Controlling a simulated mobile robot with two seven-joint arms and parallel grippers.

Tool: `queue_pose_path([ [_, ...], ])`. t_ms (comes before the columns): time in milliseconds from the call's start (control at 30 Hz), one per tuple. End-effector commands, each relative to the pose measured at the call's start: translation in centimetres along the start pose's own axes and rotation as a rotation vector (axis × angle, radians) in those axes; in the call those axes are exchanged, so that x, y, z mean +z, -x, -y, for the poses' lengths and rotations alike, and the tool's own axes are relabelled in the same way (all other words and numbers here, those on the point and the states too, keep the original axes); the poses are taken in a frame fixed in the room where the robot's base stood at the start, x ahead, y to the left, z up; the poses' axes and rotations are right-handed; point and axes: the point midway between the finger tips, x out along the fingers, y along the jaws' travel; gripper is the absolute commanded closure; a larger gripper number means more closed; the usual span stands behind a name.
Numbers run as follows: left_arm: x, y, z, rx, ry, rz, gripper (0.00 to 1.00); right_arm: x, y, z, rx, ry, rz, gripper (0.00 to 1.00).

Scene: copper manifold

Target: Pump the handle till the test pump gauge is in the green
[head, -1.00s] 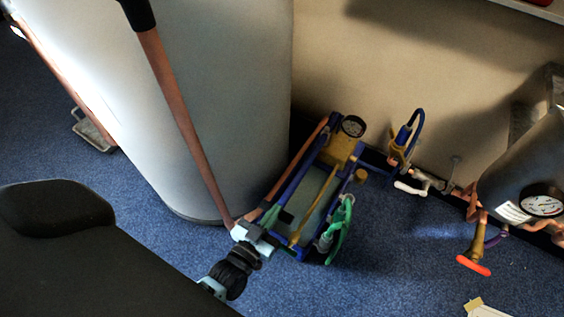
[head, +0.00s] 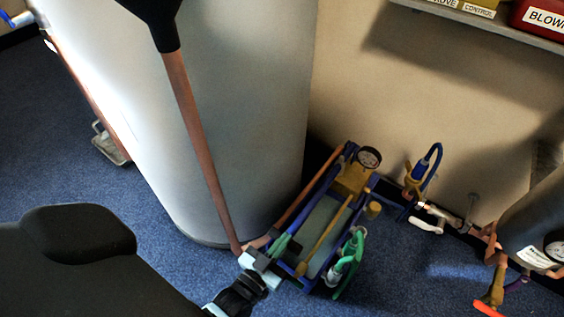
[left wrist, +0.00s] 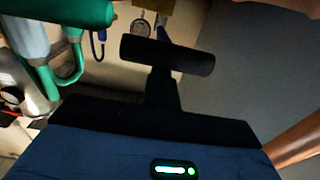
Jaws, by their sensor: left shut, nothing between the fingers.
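The test pump stands on the floor, with a blue frame and an open grey-green tray (head: 318,228). Its round gauge (head: 369,157) sits by a yellow block at the far end; the needle is too small to read. A yellow bar (head: 325,236), which looks like the handle, lies lengthwise over the tray. My left gripper (head: 270,257) is at the pump's near left corner, shut and empty. I cannot tell whether it touches the pump. Its dark fingers show in the left wrist view (left wrist: 167,55), with the gauge (left wrist: 142,25) beyond. My right gripper is out of view.
A large grey cylinder (head: 235,110) stands left of the pump, with a copper pipe (head: 200,140) in front. Pipes and valves (head: 430,215) run along the wall. Blue carpet (head: 410,280) is open at lower right.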

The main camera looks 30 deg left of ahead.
Motion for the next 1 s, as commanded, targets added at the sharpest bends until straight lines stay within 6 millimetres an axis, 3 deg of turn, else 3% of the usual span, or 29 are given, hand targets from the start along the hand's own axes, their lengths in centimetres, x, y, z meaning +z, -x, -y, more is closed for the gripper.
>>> queue_pose_path([
  [33,1.0,0.6,0.3,0.001,-0.003,0.048,1.00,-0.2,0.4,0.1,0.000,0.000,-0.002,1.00],
  [67,0.7,0.5,0.3,0.001,-0.003,0.045,1.00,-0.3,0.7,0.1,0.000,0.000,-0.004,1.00],
  [367,-4.7,-0.5,0.8,-0.001,-0.005,-0.010,1.00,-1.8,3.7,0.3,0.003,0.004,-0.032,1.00],
  [433,-3.5,1.4,0.7,0.000,-0.005,-0.002,1.00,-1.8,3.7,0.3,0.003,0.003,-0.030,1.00],
  [700,-2.3,6.4,0.7,0.001,-0.003,-0.008,1.00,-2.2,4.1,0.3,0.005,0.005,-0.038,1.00],
  [1000,-1.7,8.8,0.6,0.001,-0.003,-0.014,1.00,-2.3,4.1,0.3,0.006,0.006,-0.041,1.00],
])
